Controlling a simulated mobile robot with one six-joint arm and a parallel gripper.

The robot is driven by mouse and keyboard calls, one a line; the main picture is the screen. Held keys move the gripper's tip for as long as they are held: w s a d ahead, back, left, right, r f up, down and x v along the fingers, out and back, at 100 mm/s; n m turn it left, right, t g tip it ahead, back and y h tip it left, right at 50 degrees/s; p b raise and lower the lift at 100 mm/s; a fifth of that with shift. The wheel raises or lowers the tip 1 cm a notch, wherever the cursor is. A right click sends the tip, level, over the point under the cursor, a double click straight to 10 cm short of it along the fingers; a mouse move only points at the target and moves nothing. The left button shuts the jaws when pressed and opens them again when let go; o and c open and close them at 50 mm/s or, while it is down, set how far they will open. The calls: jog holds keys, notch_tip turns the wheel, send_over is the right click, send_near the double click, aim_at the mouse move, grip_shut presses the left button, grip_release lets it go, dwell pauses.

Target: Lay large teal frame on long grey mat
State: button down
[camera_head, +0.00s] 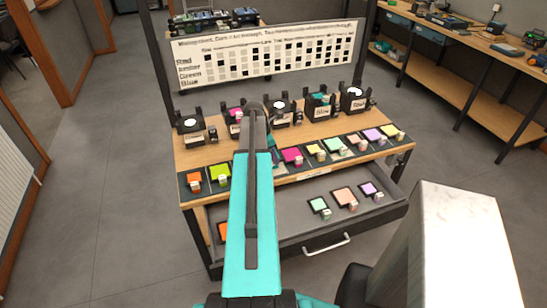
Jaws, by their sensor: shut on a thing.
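My teal arm (252,215) reaches forward over the desk and covers its left-centre part. A long dark grey strip (409,140) runs along the desk's front and may be the long grey mat. It bears several small coloured frames with pale tags. My arm hides part of it.
Several black lamps (355,97) stand along the back of the desk (195,155), below a printed chart board (268,55). An open drawer (285,227) juts out in front, holding several coloured frames. A side bench (455,45) stands at the right, with clear floor between.

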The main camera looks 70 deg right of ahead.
jog(key=shift+f+b, duration=0.5)
jog(key=shift+f, duration=0.85)
dwell(0.5)
jog(key=c, duration=1.5)
grip_release()
jog(key=shift+c, duration=0.2)
jog(key=shift+r, duration=0.15)
jog(key=b+v, duration=0.3)
jog(key=v, duration=1)
jog(key=shift+r, duration=0.3)
jog(key=shift+w, duration=0.15)
notch_tip(320, 180, up, 7)
jog(key=p, duration=0.6)
